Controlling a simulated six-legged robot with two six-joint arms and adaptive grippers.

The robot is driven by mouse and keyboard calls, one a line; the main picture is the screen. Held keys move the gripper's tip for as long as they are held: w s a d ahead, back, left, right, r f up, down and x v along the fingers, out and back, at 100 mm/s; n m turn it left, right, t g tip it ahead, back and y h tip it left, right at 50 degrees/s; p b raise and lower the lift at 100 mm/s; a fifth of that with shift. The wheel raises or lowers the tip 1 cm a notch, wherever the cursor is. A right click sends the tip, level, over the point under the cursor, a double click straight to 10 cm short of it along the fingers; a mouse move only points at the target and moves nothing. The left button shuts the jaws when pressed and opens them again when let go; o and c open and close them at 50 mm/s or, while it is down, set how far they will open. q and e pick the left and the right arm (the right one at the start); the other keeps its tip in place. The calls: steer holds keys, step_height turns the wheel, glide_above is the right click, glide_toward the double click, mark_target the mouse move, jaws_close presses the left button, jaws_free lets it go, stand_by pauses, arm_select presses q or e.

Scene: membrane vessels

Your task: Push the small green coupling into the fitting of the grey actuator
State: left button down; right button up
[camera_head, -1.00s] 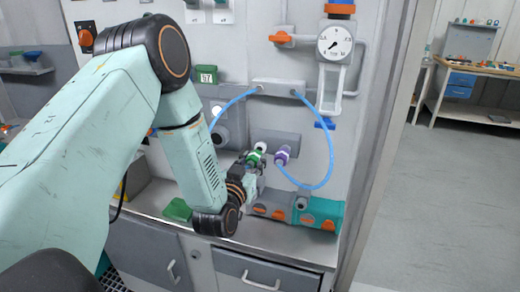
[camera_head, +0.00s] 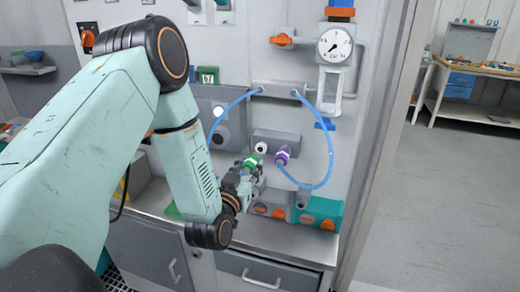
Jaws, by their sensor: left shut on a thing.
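The small green coupling (camera_head: 251,161) is in the fingers of my left gripper (camera_head: 248,168), which is shut on it. The coupling is just below and left of the pale round fitting (camera_head: 261,148) on the front of the grey actuator (camera_head: 280,138). The fitting's face shows clear of the coupling, and a small gap appears between them. A purple coupling (camera_head: 283,155) sits at the actuator's other port, with a blue hose (camera_head: 330,150) on it. My gripper partly hides the green coupling's lower end. My right gripper is out of view.
A second blue hose (camera_head: 226,109) curves down behind my left arm; its lower end is hidden. Teal-and-grey parts with orange knobs (camera_head: 318,213) stand on the bench below. A gauge (camera_head: 335,45) hangs above right. Open floor lies at the right.

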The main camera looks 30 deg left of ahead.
arm_select(q)
steer(key=shift+w+f, duration=0.1)
steer(key=shift+w, duration=0.1)
steer(key=s+f+b, duration=0.1)
steer(key=f+b, duration=0.3)
steer(key=f, duration=0.1)
steer(key=s+a+f+b, duration=0.1)
steer(key=f+b, duration=0.3)
steer(key=f, duration=0.2)
steer(key=s+f+b, duration=0.1)
steer(key=f+b, duration=0.3)
steer(key=f, duration=0.2)
steer(key=shift+s+a+f+b, duration=0.1)
steer(key=shift+s+a+b, duration=0.15)
steer(key=shift+a+b, duration=0.1)
steer(key=shift+w+d+r, duration=0.1)
steer(key=shift+w+r, duration=0.05)
steer(key=shift+r, duration=0.3)
